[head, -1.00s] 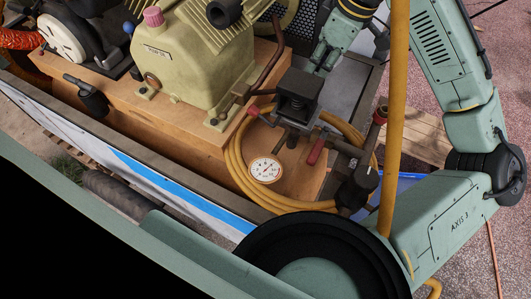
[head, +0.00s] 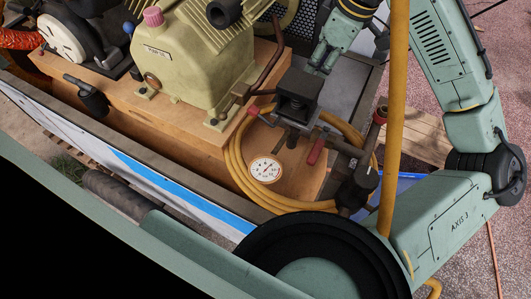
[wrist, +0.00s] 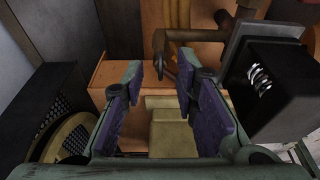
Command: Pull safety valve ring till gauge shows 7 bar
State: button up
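The black box (wrist: 268,90) stands right of the fingers. A brownish pipe fitting (wrist: 162,45) lies beyond the fingertips. I cannot make out the safety valve ring surely.
A coiled yellow hose (head: 238,170) hangs around the gauge. Red-handled valves (head: 315,152) stand close to the box. The cream compressor (head: 185,65) and a bent brown pipe (head: 276,55) are at the left. The wooden deck (head: 130,105) lies below it.

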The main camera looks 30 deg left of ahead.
jog(key=shift+o, duration=0.5)
jog(key=shift+r, duration=0.1)
jog(key=p+v, duration=0.2)
jog(key=p, duration=0.1)
jog(key=a+p+v, duration=0.1)
jog(key=p+v, duration=0.2)
jog(key=shift+a+r, duration=0.1)
jog(key=shift+r, duration=0.35)
